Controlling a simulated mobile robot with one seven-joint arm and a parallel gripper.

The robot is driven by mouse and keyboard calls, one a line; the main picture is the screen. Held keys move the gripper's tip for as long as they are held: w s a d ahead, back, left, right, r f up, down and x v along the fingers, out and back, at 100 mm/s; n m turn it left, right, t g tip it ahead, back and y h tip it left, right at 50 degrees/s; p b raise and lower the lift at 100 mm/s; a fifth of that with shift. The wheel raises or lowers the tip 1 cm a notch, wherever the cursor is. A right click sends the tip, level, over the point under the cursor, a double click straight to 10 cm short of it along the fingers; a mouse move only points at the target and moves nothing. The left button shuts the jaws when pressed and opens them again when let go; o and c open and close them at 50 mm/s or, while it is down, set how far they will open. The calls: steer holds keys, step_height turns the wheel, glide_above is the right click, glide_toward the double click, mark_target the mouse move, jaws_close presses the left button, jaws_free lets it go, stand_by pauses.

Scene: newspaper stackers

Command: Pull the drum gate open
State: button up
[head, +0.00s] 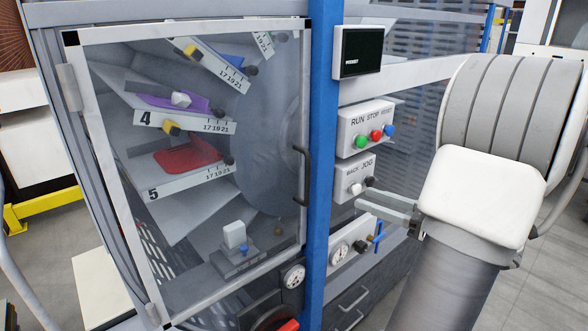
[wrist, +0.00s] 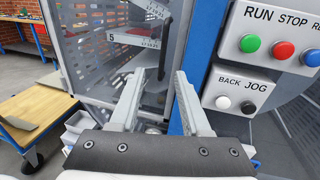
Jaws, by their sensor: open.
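The drum gate (head: 306,90) is a clear panel in a pale grey frame, with hinges on its left side. Its right edge lies close beside the blue post (head: 322,120), and I see no clear gap there. A dark upright bar handle (head: 302,175) is on the gate's right edge; it also shows in the wrist view (wrist: 165,48), beyond and between my fingertips. My gripper (head: 359,198) is open and empty, right of the handle and the post in the head view. In the wrist view the open fingers (wrist: 158,82) point toward the handle, apart from it.
Right of the post are a RUN/STOP/RESET button box (head: 365,127), a BACK/JOG box (head: 354,178) and a gauge panel (head: 350,240) with a blue lever, close to my fingers. A wooden-topped cart (wrist: 40,98) stands left in the wrist view.

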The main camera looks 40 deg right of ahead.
glide_above(307, 200)
steer(key=shift+w+d+p, duration=0.2)
steer(key=shift+w+p, duration=0.1)
steer(key=shift+p, duration=0.15)
jaws_close()
stand_by(0.4)
stand_by(1.1)
